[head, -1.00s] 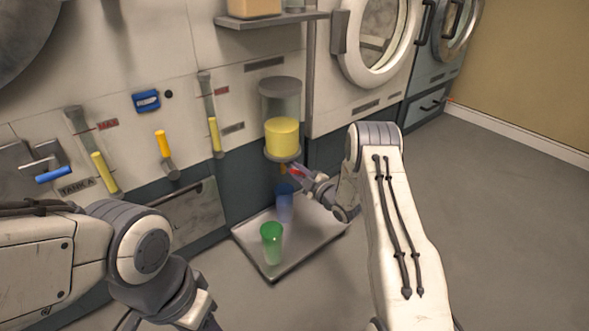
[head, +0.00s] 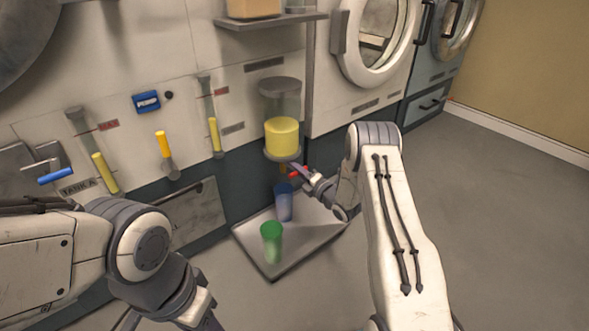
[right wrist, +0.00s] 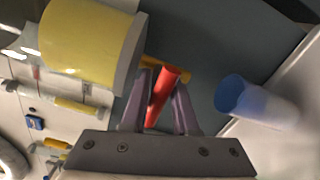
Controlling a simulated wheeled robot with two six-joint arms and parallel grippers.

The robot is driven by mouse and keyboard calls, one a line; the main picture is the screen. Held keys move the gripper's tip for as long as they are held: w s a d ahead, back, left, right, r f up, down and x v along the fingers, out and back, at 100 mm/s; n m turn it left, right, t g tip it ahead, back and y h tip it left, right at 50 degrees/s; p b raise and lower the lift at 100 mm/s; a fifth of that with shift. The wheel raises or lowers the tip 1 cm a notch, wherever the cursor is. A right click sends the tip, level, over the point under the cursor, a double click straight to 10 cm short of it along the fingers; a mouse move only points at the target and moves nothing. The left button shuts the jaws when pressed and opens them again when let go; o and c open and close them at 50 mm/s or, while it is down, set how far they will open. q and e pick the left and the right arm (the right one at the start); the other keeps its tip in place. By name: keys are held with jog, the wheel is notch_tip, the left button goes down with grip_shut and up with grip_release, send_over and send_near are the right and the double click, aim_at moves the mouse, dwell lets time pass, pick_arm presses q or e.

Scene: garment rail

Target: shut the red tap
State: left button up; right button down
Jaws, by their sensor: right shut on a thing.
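The red tap handle (head: 298,172) sits under a clear dispenser with yellow liquid (head: 282,137). In the right wrist view the red handle (right wrist: 162,95) lies between the two fingers of my right gripper (right wrist: 162,103), which is shut on it. An orange-brown spout (right wrist: 178,74) shows behind the handle. In the head view my right gripper (head: 308,175) is just below the dispenser. A blue cup (head: 284,203) stands below the tap; its contents are not clear. My left gripper (head: 207,314) is low at the bottom edge, its fingertips largely cut off.
A grey tray (head: 325,230) on the floor carries the blue cup and a green cup (head: 271,242). A shelf (head: 270,20) is above. Floor at right is clear.

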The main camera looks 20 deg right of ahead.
jog(key=shift+s+f+n, duration=0.1)
jog(key=shift+f+n, duration=0.1)
jog(key=shift+n, duration=0.4)
jog(key=shift+a, duration=0.1)
jog(key=c, duration=0.7)
grip_release()
jog(key=shift+c, duration=0.2)
jog(key=shift+r, duration=0.1)
